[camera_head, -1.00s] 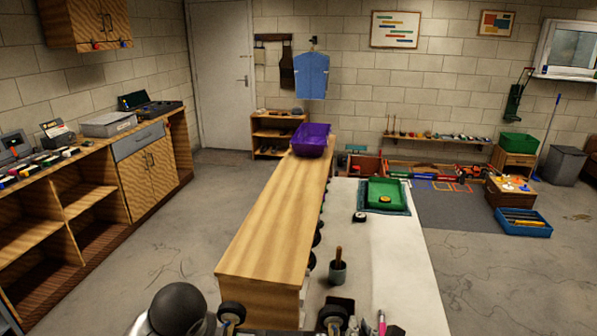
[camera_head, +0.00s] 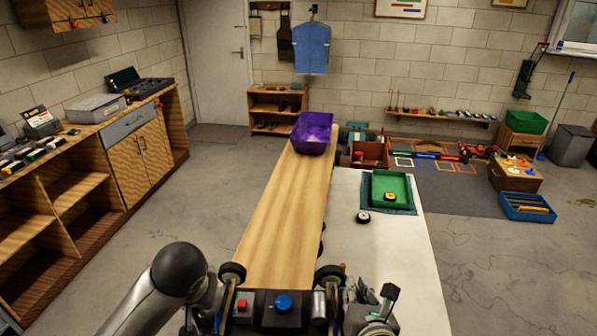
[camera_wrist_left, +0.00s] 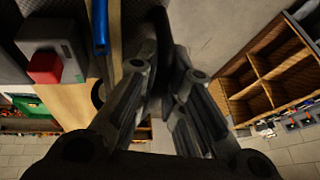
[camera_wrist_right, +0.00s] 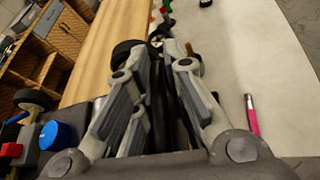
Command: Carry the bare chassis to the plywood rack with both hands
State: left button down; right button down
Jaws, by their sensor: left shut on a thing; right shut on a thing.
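The bare chassis (camera_head: 262,306) is at the bottom of the head view, a dark plate with a red block, a blue cap and two front wheels. My left gripper (camera_wrist_left: 163,85) is shut on a dark part at one side of it, with a tyre by its fingers. My right gripper (camera_wrist_right: 165,85) is shut on a dark part at the other side, near a tyre (camera_wrist_right: 128,52). The chassis's near end is cut off by the frame. A long plywood-topped unit (camera_head: 283,220) stretches ahead; I cannot tell whether it is the rack.
A purple tub (camera_head: 312,133) sits at the plywood's far end. A white table (camera_head: 400,250) adjoins on the right, with a green tray (camera_head: 390,188) and a loose wheel (camera_head: 362,217). A pink marker (camera_wrist_right: 252,115) lies on it. Open floor (camera_head: 190,200) lies left.

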aim_at(280, 241)
jog(key=i, duration=0.95)
